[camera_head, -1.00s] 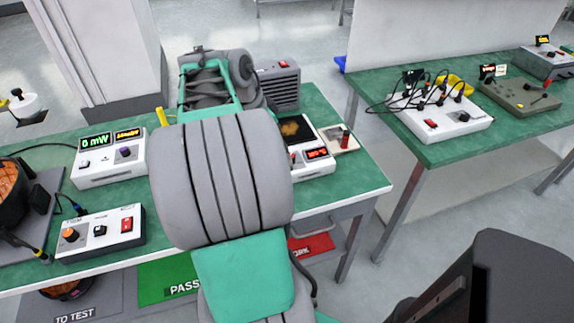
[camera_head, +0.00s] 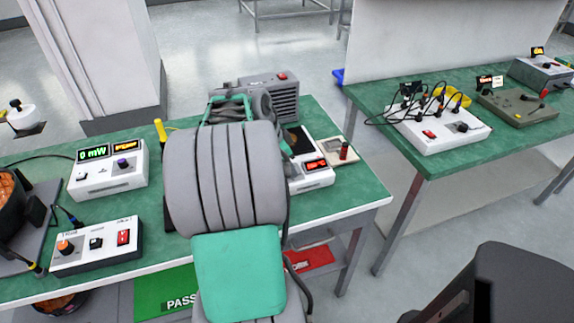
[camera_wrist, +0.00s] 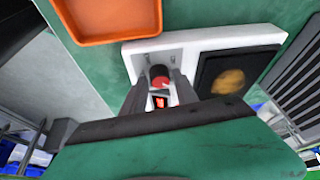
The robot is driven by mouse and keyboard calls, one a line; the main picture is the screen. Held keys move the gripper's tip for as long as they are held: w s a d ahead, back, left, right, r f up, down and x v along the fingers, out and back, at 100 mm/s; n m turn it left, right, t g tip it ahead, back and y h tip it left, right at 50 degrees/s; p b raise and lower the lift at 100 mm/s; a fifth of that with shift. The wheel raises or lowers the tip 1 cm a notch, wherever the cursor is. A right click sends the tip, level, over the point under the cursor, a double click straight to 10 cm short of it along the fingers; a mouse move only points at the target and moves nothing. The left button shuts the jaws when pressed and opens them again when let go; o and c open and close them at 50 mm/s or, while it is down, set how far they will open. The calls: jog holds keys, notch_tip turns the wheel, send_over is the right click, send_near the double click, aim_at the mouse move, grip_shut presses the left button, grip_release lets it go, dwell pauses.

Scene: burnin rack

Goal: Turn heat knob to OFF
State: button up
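The heat knob (camera_wrist: 160,76), dark with a red part, stands at the casing's left end. My gripper (camera_wrist: 160,84) has its two fingers apart, one on each side of the knob. I cannot tell whether they touch it. In the head view my arm hides the knob and fingers.
A grey vented box (camera_head: 272,95) stands behind the hot plate. An orange tray (camera_wrist: 115,35) lies near it in the wrist view. Two white instrument boxes (camera_head: 108,172) (camera_head: 98,245) sit left of my arm. A second green bench (camera_head: 425,150) with wired devices stands to the right.

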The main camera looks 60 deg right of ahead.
grip_shut()
